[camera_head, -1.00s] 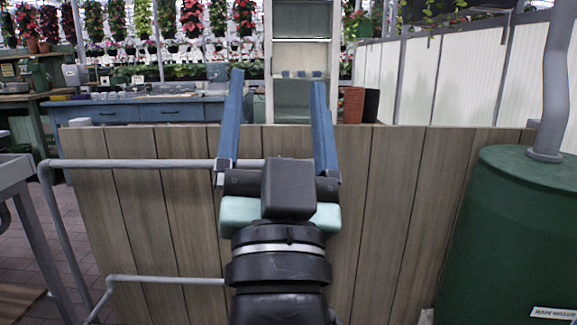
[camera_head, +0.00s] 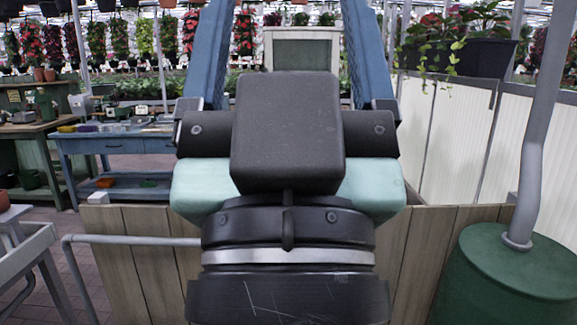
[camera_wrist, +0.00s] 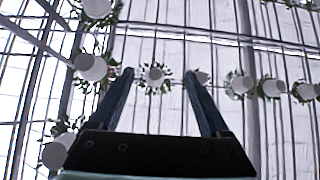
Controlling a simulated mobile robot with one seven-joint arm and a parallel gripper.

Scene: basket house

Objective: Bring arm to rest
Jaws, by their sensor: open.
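My gripper (camera_head: 288,40) stands upright, large and close in the middle of the head view. Its two blue fingers are spread wide apart with nothing between them. Their tips are cut off by the top edge of the head view. In the wrist view my gripper (camera_wrist: 160,85) points up at the greenhouse roof, with both fingers apart and empty.
A wooden plank panel (camera_head: 140,265) stands behind my arm. A green barrel (camera_head: 510,275) with a grey pipe (camera_head: 540,130) is at the right. A blue workbench (camera_head: 115,145) and a grey metal table (camera_head: 30,250) are at the left. Hanging pots (camera_wrist: 90,67) show overhead.

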